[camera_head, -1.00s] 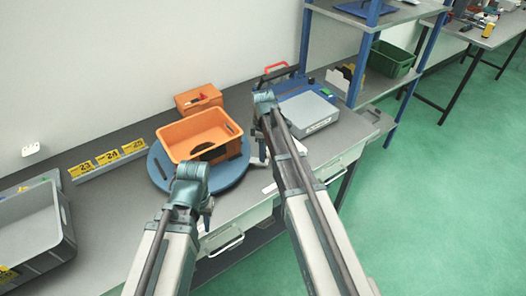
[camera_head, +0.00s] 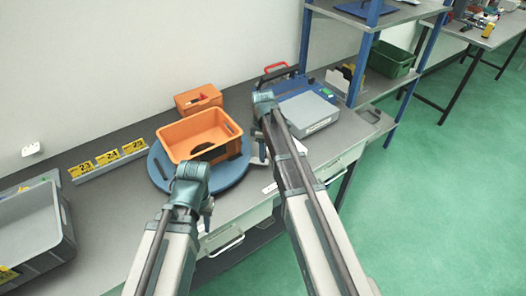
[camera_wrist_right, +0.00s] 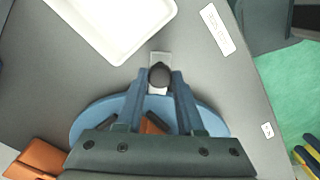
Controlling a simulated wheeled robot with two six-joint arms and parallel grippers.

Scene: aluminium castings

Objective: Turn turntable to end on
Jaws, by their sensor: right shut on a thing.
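The blue round turntable (camera_head: 230,177) lies on the grey bench, and an orange open bin (camera_head: 180,152) stands on it. My right gripper (camera_head: 262,150) is at the turntable's right edge. In the right wrist view, my right gripper (camera_wrist_right: 160,82) is shut on a dark round knob (camera_wrist_right: 159,74) just outside the blue disc (camera_wrist_right: 90,114). The bin is mostly hidden there behind the gripper. My left gripper (camera_head: 206,216) hangs in front of the turntable, near the bench's front edge. Its fingers are seen mostly from behind, so its opening is unclear.
A smaller orange bin (camera_head: 199,98) stands behind the turntable. A grey box (camera_head: 308,113) stands to the right. A yellow-numbered strip (camera_head: 108,162) and a grey crate (camera_head: 66,235) are on the left. Bare bench lies between crate and turntable.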

